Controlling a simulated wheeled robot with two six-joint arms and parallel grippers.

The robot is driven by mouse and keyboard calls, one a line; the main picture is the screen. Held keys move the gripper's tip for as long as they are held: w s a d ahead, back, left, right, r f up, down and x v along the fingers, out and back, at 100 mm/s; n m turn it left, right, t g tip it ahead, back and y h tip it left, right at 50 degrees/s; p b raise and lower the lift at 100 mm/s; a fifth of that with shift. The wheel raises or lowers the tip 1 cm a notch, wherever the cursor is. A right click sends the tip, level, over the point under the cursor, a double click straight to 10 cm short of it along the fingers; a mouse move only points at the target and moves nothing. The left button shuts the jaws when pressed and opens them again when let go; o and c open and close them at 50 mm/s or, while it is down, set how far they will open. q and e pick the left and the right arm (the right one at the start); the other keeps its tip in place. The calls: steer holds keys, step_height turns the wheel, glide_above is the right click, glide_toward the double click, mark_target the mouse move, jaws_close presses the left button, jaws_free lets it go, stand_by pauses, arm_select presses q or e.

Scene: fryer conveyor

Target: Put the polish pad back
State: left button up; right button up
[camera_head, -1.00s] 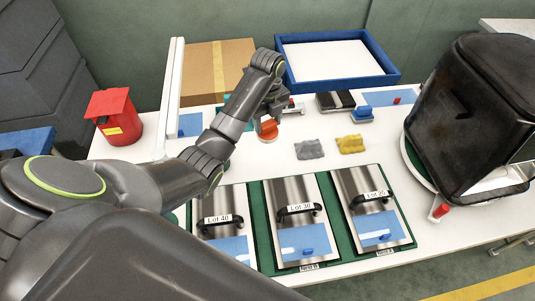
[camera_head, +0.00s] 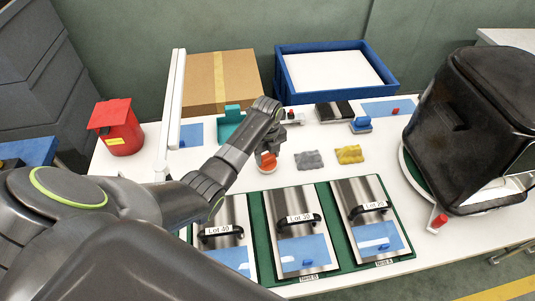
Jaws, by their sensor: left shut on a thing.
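The polish pad looks to be the small round piece with an orange-red top and a pale underside (camera_head: 267,169). My left gripper (camera_head: 266,157) is shut on it, over the white table just behind the steel plates. I cannot tell whether its underside touches the table. A teal holder (camera_head: 231,126) stands behind my left forearm, partly hidden by it. My right gripper is not in view.
Three steel plates with black handles, labelled Lot 40 (camera_head: 218,229), Lot 30 (camera_head: 299,218) and Lot 20, lie in front. Grey (camera_head: 309,159) and yellow (camera_head: 349,154) cloths lie right of the pad. A big black machine (camera_head: 470,125) blocks the right; a red bin (camera_head: 118,127) stands left.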

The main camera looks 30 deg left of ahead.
mark_target(268, 156)
arm_select(q)
steer(key=shift+f, duration=0.1)
steer(key=o, duration=1)
step_height(268, 156, up, 9)
steer(key=shift+f+b, duration=0.15)
steer(key=shift+b, duration=0.6)
step_height(268, 156, up, 4)
steer(key=shift+f+p, duration=0.15)
steer(key=shift+p, duration=0.9)
steer(key=shift+f, duration=0.1)
